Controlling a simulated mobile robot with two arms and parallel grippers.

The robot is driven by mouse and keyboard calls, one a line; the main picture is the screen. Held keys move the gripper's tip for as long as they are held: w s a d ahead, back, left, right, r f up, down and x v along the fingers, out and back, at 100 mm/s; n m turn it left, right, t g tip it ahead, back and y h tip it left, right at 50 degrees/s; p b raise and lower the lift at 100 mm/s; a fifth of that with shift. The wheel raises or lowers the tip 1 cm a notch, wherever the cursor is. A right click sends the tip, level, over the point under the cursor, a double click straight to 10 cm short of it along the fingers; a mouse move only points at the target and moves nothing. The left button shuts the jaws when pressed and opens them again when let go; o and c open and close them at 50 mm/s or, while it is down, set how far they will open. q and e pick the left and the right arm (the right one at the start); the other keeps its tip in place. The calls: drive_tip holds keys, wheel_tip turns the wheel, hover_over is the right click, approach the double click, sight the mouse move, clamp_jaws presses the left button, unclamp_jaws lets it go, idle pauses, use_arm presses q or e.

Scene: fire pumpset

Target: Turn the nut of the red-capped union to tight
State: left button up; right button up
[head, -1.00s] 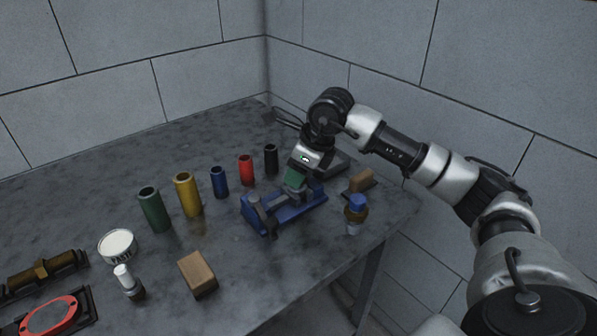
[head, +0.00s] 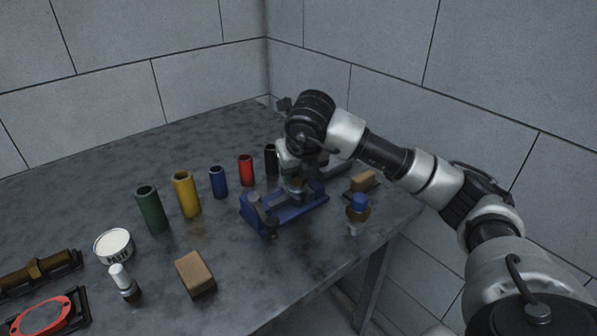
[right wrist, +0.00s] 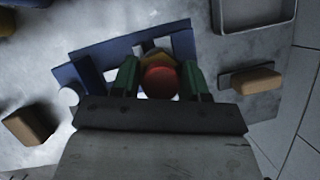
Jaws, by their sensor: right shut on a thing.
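The red-capped union shows in the right wrist view, with its round red cap (right wrist: 160,81) between the two green fingers of my right gripper (right wrist: 158,80). A brass-coloured nut (right wrist: 155,57) shows just beyond the cap. The right gripper is shut on the union; the exact finger contact is partly hidden. The union stands in a blue vise (right wrist: 95,60), which also shows in the head view (head: 285,214). In the head view the right gripper (head: 293,180) comes down over the vise, and the cap is hidden there. My left gripper is not in view.
Green (head: 151,210), yellow (head: 186,195), blue (head: 218,182), red (head: 246,170) and black (head: 271,158) cylinders stand left of the vise. A blue-capped fitting (head: 357,212) and a wooden block (head: 363,181) are to its right. Another block (head: 195,274) lies in front.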

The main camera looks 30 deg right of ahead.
drive_tip(key=shift+m+h, duration=0.3)
drive_tip(key=shift+m, duration=0.5)
drive_tip(key=o, duration=0.9)
drive_tip(key=p+v, duration=0.1)
drive_tip(key=v, duration=1)
drive_tip(key=shift+w+a, duration=0.1)
